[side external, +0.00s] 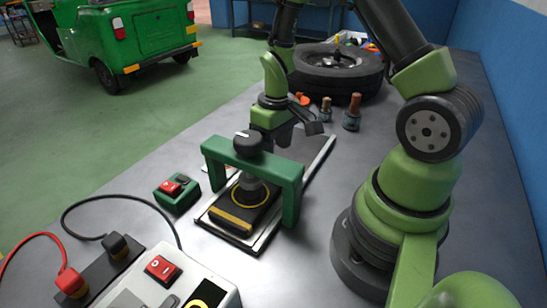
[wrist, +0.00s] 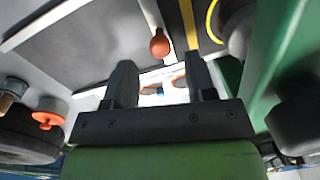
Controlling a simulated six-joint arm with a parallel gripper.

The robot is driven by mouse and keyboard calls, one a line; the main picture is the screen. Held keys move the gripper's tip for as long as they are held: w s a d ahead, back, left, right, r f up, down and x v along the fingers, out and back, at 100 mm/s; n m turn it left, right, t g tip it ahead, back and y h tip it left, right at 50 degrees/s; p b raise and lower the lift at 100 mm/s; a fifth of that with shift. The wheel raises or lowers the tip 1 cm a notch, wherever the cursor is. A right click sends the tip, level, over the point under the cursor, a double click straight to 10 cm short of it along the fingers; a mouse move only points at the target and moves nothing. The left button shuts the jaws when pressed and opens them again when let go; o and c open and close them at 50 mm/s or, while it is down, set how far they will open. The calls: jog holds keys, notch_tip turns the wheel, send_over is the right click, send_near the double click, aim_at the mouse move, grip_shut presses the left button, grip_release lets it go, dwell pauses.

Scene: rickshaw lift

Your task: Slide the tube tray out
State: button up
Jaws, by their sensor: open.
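A flat dark tray (side external: 235,222) with a yellow bar and a yellow ring lies on pale rails (side external: 318,160) under a green bridge-shaped frame (side external: 292,190). A black knob tops the frame. In the wrist view, a dark panel with a yellow stripe (wrist: 189,22) and part of a yellow ring shows at the top. A small orange-red ball knob (wrist: 160,43) shows just beyond the fingertips. My gripper (side external: 300,130) is behind the frame, above the rails. In the wrist view its fingers (wrist: 160,82) are apart with nothing held between them. Whether it touches the tray is hard to tell.
A green box with a red switch (side external: 177,192) stands left of the frame. A control box (side external: 165,275) and cables lie at front left. A tire (side external: 336,70) and small bottles (side external: 352,113) stand behind. A green rickshaw (side external: 120,40) is beyond the table.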

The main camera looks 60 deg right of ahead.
jog(key=shift+a+f, duration=0.1)
jog(key=shift+f, duration=1.85)
grip_shut()
